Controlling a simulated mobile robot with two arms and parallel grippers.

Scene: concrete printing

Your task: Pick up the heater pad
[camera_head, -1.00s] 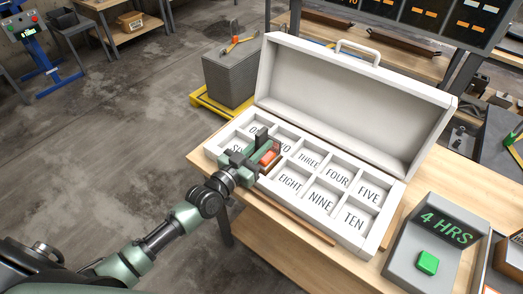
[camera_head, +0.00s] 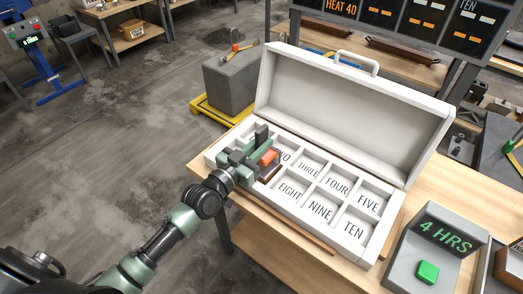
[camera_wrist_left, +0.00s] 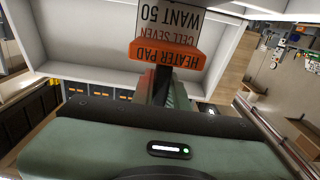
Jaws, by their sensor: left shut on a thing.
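An orange heater pad (camera_head: 265,156) is held in my left gripper (camera_head: 258,150), just above the white open case (camera_head: 272,205) with numbered cells. In the left wrist view the orange pad (camera_wrist_left: 165,55) shows the upside-down words HEATER PAD, with a pale tag above it reading CELL SEVEN and WANT 50. The left gripper's fingers (camera_wrist_left: 165,88) are shut on the pad. The gripper hides some of the cells at the case's left end. My right gripper is not in view.
The case's lid (camera_head: 345,110) stands open behind the cells. A grey box reading 4 HRS with a green button (camera_head: 427,272) stands at the right on the wooden table (camera_head: 300,262). A concrete block (camera_head: 230,82) with a tool on top stands beyond the case's left end.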

